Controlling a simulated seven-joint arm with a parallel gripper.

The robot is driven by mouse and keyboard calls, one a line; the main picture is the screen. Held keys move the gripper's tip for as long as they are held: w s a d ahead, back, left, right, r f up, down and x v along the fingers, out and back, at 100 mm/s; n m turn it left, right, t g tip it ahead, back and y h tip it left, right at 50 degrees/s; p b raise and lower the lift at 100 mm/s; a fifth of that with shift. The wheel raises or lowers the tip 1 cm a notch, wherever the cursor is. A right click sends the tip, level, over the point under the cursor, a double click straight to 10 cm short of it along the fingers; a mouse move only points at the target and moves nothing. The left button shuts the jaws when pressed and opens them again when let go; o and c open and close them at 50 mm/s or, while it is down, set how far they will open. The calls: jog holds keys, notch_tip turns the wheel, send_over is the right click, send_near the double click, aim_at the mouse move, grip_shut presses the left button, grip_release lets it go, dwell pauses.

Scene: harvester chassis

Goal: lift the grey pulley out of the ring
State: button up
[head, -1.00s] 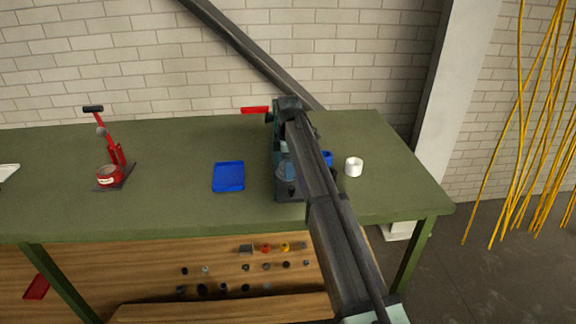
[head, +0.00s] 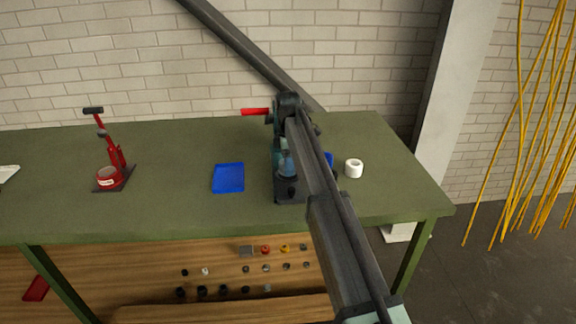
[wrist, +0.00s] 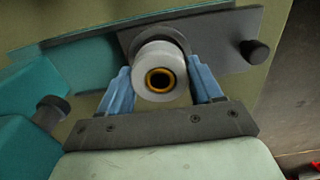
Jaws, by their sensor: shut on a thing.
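The grey pulley (wrist: 160,56), pale with a brass-coloured bore, fills the middle of the wrist view. My gripper (wrist: 161,72) has one blue finger on each side of it and is shut on it. A dark ring (wrist: 127,38) shows behind the pulley's far edge, on a dark plate. I cannot tell whether the pulley is still inside the ring or clear of it. In the head view my gripper (head: 287,165) is over the dark base on the bench, and my arm hides much of that spot; the pulley cannot be made out there.
A dark knob (wrist: 255,51) stands on the plate to the right. On the green bench (head: 200,140) are a blue tray (head: 228,178), a white roll (head: 354,168) and a red tool on a stand (head: 112,155). The bench between the tray and red tool is clear.

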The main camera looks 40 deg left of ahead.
jog(key=shift+r, duration=2.65)
